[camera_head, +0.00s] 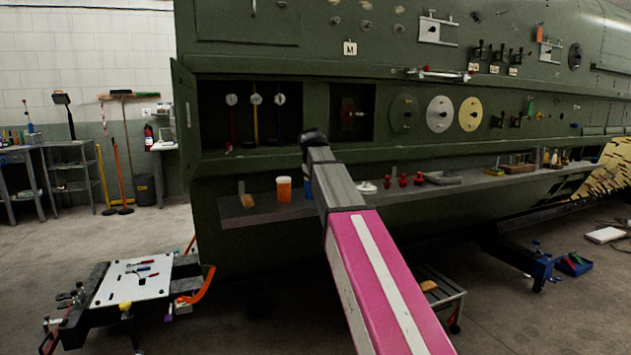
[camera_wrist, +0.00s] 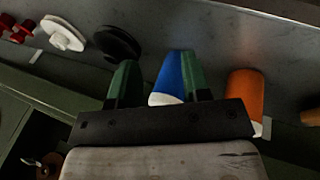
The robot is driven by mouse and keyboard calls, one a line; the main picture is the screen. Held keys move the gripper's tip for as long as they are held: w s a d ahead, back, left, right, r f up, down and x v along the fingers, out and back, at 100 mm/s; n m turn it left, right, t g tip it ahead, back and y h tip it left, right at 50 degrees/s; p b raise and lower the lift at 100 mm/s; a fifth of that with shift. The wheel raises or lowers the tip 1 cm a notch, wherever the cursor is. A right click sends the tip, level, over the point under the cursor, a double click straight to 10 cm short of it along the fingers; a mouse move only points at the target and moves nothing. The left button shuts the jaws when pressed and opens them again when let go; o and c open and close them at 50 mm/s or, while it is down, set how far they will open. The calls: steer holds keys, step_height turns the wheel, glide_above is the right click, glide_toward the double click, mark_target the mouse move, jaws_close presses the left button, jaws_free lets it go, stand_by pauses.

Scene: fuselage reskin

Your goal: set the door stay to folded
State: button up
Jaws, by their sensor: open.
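I cannot pick out the door stay for certain. An open door panel (camera_head: 187,110) stands at the left of the green fuselage, beside a dark bay (camera_head: 265,112) with several gauges. A horizontal bar with red ends (camera_head: 440,74) is mounted higher up on the skin, right of the bays; I cannot tell if it is the stay. My gripper (camera_wrist: 161,78) is open in the wrist view, its two green fingers apart. A blue and white object (camera_wrist: 170,78) shows between them, apparently on the shelf beyond. In the head view my arm hides the fingers.
A long shelf (camera_head: 240,213) runs below the bays. It bears an orange jar (camera_head: 284,190), a white round part (camera_head: 367,187) and several red knobs (camera_head: 403,181). A tool cart (camera_head: 130,283) stands at lower left. A step stool (camera_head: 440,292) is below right.

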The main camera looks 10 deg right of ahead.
steer(key=w+a+r+n+y, duration=0.2)
steer(key=w+a+r+y, duration=0.15)
steer(key=a+r, duration=1)
steer(key=n+g+y, duration=0.1)
steer(key=n+y, duration=0.2)
glide_toward(229, 146)
steer(key=x, duration=0.8)
steer(key=shift+w+a+r, duration=0.1)
steer(key=shift+w+a, duration=0.3)
steer(key=shift+c, duration=0.2)
jaws_close()
